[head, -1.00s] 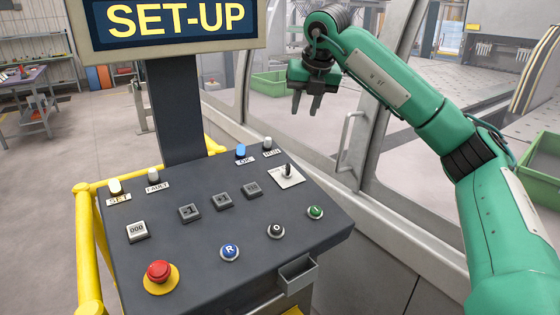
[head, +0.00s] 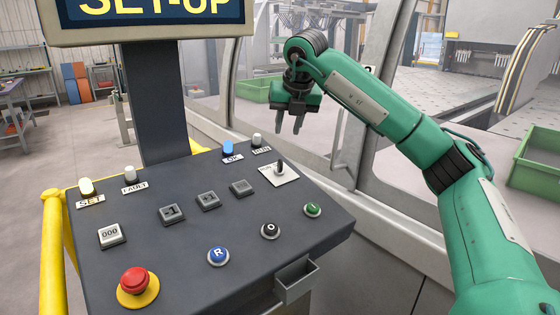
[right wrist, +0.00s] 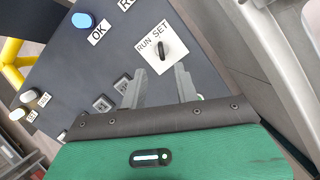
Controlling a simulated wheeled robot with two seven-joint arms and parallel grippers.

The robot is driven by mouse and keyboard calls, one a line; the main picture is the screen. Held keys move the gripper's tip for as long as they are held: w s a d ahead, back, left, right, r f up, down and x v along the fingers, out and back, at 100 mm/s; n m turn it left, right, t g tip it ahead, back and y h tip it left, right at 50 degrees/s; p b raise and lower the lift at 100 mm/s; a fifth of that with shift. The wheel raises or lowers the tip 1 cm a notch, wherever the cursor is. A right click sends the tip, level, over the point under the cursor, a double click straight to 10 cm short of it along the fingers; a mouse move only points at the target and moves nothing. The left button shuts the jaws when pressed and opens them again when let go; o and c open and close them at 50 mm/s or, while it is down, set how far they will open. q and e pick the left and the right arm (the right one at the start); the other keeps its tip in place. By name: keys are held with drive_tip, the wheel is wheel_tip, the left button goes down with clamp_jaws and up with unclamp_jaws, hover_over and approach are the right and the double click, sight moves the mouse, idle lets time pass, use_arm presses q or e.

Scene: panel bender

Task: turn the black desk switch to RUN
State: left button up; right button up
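The black desk switch (head: 281,167) stands on a white plate at the back right of the sloped dark desk (head: 190,240). In the right wrist view the switch (right wrist: 165,47) shows its plate marked RUN and SET; I cannot surely tell which mark its knob points to. My right gripper (head: 288,129) is open and empty, fingers pointing down, above and apart from the switch. In the right wrist view its two fingers (right wrist: 160,70) are spread, with the switch beyond their tips. My left gripper is not in view. The screen (head: 150,8) reads SET-UP.
The desk holds a red stop button (head: 134,281), a blue R button (head: 218,256), a black O button (head: 270,231), a green I button (head: 312,209) and several square keys. OK (head: 228,148) and RUN (head: 257,140) lamps stand near the switch. A machine door handle (head: 342,150) is behind.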

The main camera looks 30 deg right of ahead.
sight(281, 158)
drive_tip(key=p+x, duration=0.1)
drive_tip(key=x, duration=1.1)
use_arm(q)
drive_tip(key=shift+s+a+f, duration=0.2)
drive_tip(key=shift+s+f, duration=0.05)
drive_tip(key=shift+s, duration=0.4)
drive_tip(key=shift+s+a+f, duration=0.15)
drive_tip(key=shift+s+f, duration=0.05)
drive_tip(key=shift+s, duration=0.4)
use_arm(e)
clamp_jaws()
